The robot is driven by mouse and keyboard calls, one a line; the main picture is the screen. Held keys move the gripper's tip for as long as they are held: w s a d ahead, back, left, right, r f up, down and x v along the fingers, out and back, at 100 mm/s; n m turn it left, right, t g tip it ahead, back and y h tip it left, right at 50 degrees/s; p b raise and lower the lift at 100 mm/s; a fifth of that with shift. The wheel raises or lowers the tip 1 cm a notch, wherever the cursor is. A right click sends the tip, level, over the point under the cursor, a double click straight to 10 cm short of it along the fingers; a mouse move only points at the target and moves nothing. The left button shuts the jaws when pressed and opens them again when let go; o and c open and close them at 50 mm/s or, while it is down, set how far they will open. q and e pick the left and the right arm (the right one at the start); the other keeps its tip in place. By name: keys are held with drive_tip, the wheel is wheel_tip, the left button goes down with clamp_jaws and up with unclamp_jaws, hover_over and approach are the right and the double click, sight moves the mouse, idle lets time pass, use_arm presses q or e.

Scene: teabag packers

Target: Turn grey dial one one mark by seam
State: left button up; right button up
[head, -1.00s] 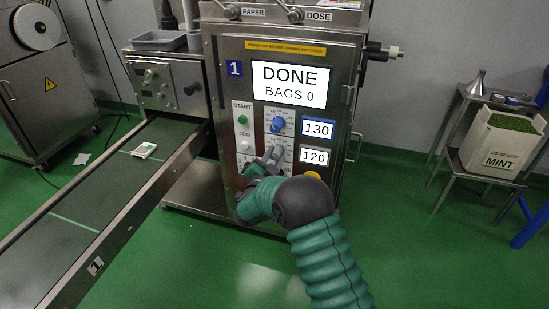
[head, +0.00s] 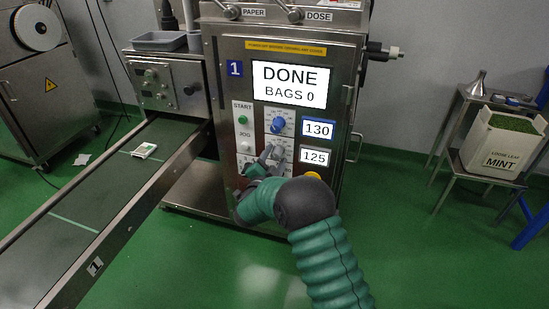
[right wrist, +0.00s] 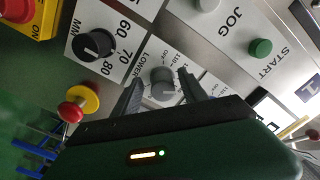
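The grey dial (right wrist: 163,80) sits on the panel of machine 1, beside a scale strip, in the right wrist view. My right gripper (right wrist: 160,78) is open, with one finger on each side of the dial and a gap showing beside it. In the head view my right gripper (head: 271,153) is at the panel below the blue dial (head: 278,124) and largely hides the grey dial. The lower readout (head: 314,157) shows 125, and the blue one (head: 318,129) shows 130. The screen (head: 290,84) reads DONE, BAGS 0. My left gripper is out of view.
The green start button (head: 242,120) and jog button (head: 246,146) are left of the dials. A black knob (right wrist: 95,44) and a red and yellow knob (right wrist: 76,104) are close by. The conveyor (head: 100,190) runs along the left with a packet (head: 144,150) on it.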

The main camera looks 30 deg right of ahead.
drive_tip(key=shift+r, duration=0.1)
drive_tip(key=shift+s+a, duration=0.15)
drive_tip(key=shift+a, duration=0.05)
drive_tip(key=p+v, duration=0.5)
drive_tip(key=v, duration=1.1)
drive_tip(key=shift+s+p, duration=0.15)
drive_tip(key=shift+p, duration=0.25)
drive_tip(key=shift+a, duration=0.15)
